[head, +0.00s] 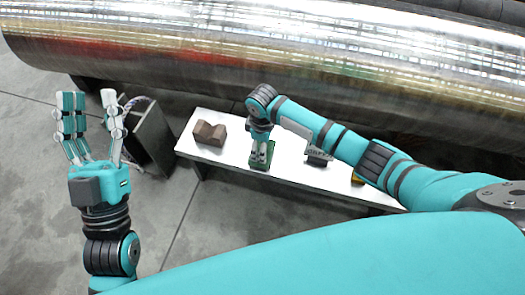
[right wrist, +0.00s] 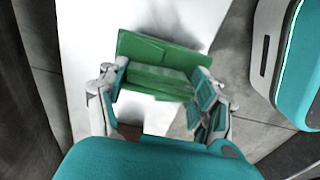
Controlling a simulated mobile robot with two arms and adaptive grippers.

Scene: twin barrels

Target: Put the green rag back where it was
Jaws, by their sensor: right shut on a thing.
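The green rag (right wrist: 160,68) is a folded green cloth between the fingers of my right gripper (right wrist: 158,92) in the right wrist view. In the head view the rag (head: 262,167) shows as a small green patch at the fingertips of my right gripper (head: 262,155), over the white bench. My right gripper is shut on the rag and points down. I cannot tell whether the rag touches the bench top. My left gripper (head: 92,125) is raised at the left with its fingers spread, open and empty.
The white bench (head: 225,168) carries a brown notched block (head: 209,133), a dark grey object (head: 318,157) and a yellow object (head: 357,178) partly behind my right arm. A dark open bin (head: 153,138) stands left of the bench. A large metal barrel (head: 270,60) lies behind.

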